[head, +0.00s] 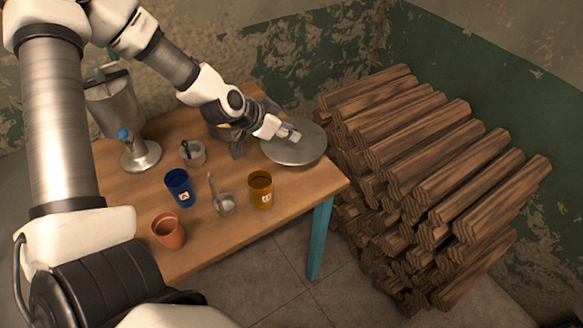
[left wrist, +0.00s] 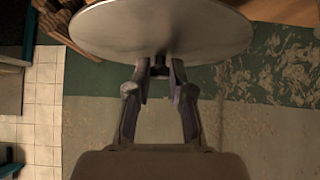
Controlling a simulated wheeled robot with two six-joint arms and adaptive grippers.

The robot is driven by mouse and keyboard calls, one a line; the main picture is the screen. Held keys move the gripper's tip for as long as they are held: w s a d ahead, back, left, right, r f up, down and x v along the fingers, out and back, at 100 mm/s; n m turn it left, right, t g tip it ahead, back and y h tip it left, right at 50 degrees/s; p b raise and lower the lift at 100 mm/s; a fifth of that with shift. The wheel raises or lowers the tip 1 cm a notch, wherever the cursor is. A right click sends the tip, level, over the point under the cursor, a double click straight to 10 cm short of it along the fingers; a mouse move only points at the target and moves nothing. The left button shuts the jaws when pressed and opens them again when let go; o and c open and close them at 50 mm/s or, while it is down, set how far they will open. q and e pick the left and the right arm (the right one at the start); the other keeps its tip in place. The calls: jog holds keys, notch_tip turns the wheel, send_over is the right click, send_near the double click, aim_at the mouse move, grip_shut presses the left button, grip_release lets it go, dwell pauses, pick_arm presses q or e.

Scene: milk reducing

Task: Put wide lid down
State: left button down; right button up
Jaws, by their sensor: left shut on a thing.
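The wide lid (head: 297,151) is a round, flat, grey metal disc at the right end of the wooden table in the head view. My left gripper (head: 288,133) is shut on the middle of the lid, on a small grip that its fingers partly hide. In the left wrist view the lid (left wrist: 160,30) spans the top of the picture, with the fingertips of my left gripper (left wrist: 160,70) closed at its centre. I cannot tell for sure whether the lid touches the table or hangs just above it. My right gripper is not in view.
A blue cup (head: 178,189), a small metal pan (head: 224,205), a yellow cup (head: 261,191) and a terracotta cup (head: 168,231) stand along the table's front. A grey cup (head: 193,153) and metal vessel (head: 110,105) stand farther left. Stacked logs (head: 425,165) are right of the table.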

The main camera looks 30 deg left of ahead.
pick_arm(q)
notch_tip(320, 180, down, 9)
jog(key=b, duration=0.3)
jog(key=shift+s+f, duration=0.1)
jog(key=shift+f, duration=0.1)
jog(key=shift+d, duration=0.1)
jog(key=shift+f, duration=0.1)
jog(key=c, duration=1)
grip_release()
jog(key=shift+c, duration=0.2)
